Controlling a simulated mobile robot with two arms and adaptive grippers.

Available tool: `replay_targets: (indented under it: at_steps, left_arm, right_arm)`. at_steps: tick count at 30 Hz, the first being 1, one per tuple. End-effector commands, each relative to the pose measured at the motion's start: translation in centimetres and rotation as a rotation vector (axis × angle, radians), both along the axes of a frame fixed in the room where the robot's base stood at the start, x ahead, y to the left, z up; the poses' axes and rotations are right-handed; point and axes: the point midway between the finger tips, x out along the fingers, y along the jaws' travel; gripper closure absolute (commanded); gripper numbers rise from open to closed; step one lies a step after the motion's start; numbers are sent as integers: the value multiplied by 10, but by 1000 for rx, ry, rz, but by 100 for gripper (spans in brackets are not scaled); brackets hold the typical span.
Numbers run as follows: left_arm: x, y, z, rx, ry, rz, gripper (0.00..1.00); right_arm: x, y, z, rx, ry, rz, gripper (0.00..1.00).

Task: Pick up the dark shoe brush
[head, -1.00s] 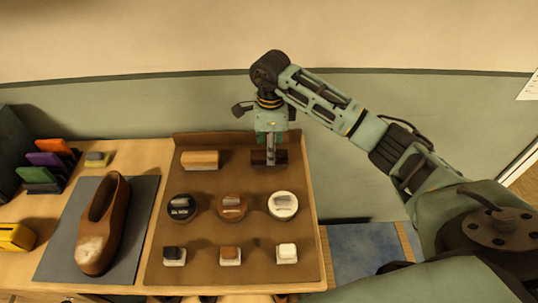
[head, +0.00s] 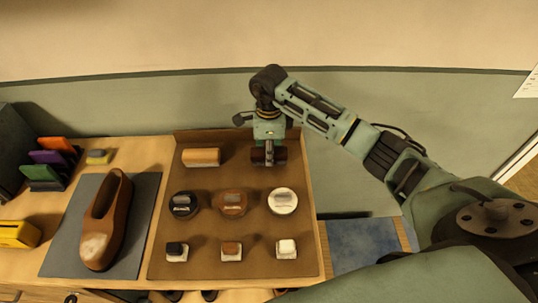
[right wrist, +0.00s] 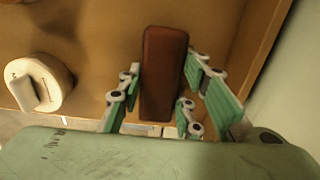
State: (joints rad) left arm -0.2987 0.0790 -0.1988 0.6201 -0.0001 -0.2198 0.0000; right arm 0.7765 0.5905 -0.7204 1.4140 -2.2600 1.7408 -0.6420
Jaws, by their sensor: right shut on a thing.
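The dark shoe brush (head: 279,155) is a short dark brown-red block at the back right of the brown tray (head: 215,270). In the right wrist view the brush (right wrist: 163,75) lies lengthwise between the green-padded fingers of the gripper (right wrist: 160,95). I cannot tell whether the brush is clear of the tray. My left gripper is not in view.
A light wooden brush (head: 201,157) lies left of the dark one. Round tins, including a white-lidded one (head: 283,201), stand in front, with small blocks in a nearer row. A brown shoe (head: 104,225) lies on a grey mat (head: 60,250). The wall is close behind.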

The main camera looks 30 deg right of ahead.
Motion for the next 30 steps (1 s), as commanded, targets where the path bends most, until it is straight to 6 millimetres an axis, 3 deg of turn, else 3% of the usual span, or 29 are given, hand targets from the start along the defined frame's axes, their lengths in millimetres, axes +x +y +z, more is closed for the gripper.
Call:
replay_targets:
  at_steps: [3, 14, 21, 30]
  left_arm:
    - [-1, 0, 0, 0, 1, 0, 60]
    - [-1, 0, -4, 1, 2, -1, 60]
    - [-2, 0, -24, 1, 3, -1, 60]
    - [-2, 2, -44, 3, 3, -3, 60]
  right_arm:
    - [0, 0, 0, 0, -1, 0, 96]
    - [1, 0, 6, 1, -4, 0, 96]
    - [2, -1, 41, -2, -9, 0, 96]
    - [-62, -31, 78, -4, -5, -1, 96]
